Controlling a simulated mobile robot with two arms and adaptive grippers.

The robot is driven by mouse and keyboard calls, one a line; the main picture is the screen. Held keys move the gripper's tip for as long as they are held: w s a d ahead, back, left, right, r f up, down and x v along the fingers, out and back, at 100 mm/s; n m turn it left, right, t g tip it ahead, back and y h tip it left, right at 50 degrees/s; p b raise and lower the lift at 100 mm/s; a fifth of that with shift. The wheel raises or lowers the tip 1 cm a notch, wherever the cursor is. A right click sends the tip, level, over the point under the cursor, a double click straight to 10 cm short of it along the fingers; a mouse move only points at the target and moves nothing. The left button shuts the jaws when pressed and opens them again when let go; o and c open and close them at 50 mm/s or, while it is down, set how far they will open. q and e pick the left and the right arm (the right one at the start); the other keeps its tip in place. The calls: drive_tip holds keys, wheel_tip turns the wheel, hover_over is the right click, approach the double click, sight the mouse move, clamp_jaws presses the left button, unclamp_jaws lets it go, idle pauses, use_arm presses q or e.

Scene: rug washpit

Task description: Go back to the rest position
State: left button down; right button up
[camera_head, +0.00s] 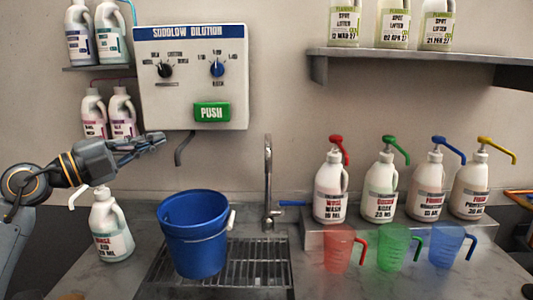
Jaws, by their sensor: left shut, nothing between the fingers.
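My left gripper (151,142) reaches in from the left, shut and empty. It is in the air below the left part of the dilution panel (193,100), apart from the green PUSH button (211,112). A blue bucket (194,246) with a white handle grip stands upright on the sink grate, below and to the right of my gripper. A white rinse-aid bottle (112,232) stands on the counter under my left arm. My right gripper is not in view.
A tap (267,185) rises behind the grate (262,271). Several pump bottles (331,190) stand on a riser at the right, with red, green and blue jugs (338,248) in front. A wall shelf (430,68) holds more bottles. The space right of my gripper is free.

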use_arm(q)
drive_tip(key=s+a+f+n+t+y, duration=0.15)
drive_tip(key=s+f+n+y, duration=0.35)
drive_tip(key=f+n, duration=0.5)
drive_tip(key=s+a+f+n+y, duration=0.2)
drive_tip(key=f+n+y, duration=0.5)
drive_tip(key=f, duration=0.5)
drive_tip(key=s+a+f+n+t+y, duration=0.15)
drive_tip(key=s+f+n+y, duration=0.35)
drive_tip(key=f+n, duration=0.5)
drive_tip(key=s+d+f+m+g+h, duration=0.1)
drive_tip(key=s+d+f+g, duration=0.25)
drive_tip(key=s+f, duration=0.35)
drive_tip(key=s+d+f+g+h, duration=0.1)
drive_tip(key=s+d+f+g, duration=0.1)
drive_tip(key=s+f+g, duration=0.5)
drive_tip(key=s+d+f+m+g+h, duration=0.15)
drive_tip(key=s+f, duration=0.35)
drive_tip(key=s, duration=0.5)
wheel_tip(320, 180, down, 27)
drive_tip(key=s+g, duration=0.2)
drive_tip(key=s+a+f+g, duration=0.1)
drive_tip(key=s+a+f, duration=0.1)
drive_tip(key=s+f, duration=1.3)
drive_tip(key=shift+s+a+y, duration=0.15)
drive_tip(key=shift+s+y, duration=0.3)
drive_tip(key=shift+s, duration=0.2)
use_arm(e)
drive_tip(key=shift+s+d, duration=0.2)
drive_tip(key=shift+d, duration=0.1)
